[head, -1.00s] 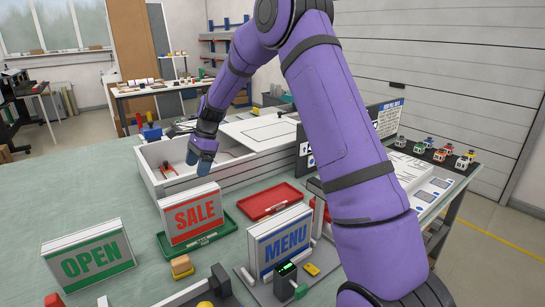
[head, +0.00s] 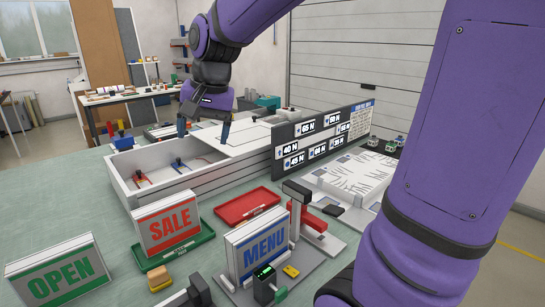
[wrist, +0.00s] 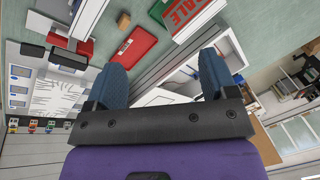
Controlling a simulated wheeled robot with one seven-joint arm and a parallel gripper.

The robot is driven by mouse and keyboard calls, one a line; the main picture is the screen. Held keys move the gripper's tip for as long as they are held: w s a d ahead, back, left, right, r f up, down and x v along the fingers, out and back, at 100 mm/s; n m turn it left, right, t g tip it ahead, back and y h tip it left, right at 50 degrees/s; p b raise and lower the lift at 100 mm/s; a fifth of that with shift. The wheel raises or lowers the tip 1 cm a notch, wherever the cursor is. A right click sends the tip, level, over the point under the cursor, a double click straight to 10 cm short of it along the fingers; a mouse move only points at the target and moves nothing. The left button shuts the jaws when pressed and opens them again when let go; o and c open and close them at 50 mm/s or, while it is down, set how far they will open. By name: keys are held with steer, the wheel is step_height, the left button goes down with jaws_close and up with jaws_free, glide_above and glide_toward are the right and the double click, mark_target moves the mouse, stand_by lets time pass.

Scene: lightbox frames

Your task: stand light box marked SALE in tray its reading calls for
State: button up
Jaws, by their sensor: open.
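The light box marked SALE (head: 168,222), white with a red panel, stands upright, apparently in the green tray (head: 203,241); its base is partly hidden by the rim. It also shows at the top of the wrist view (wrist: 190,14). An empty red tray (head: 247,207) lies to its right. My gripper (head: 204,131) is open and empty, fingers spread, over the long white bin behind the trays, away from the SALE box. A MENU light box (head: 257,246) stands at a small device with a lit green display (head: 264,271), too small to read. An OPEN light box (head: 58,272) stands front left.
The long white bin (head: 165,200) has an open compartment with small clips and a flat lid (head: 240,137). A dark board (head: 322,140) with force labels such as 40 N and 65 N stands at right.

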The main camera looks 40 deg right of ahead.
steer(key=s+d+n+t+h, duration=0.1)
steer(key=s+n, duration=0.6)
steer(key=s, duration=1.1)
steer(key=shift+s+d+f+t, duration=0.25)
steer(key=shift+s+d+t, duration=0.05)
steer(key=shift+d+t, duration=0.3)
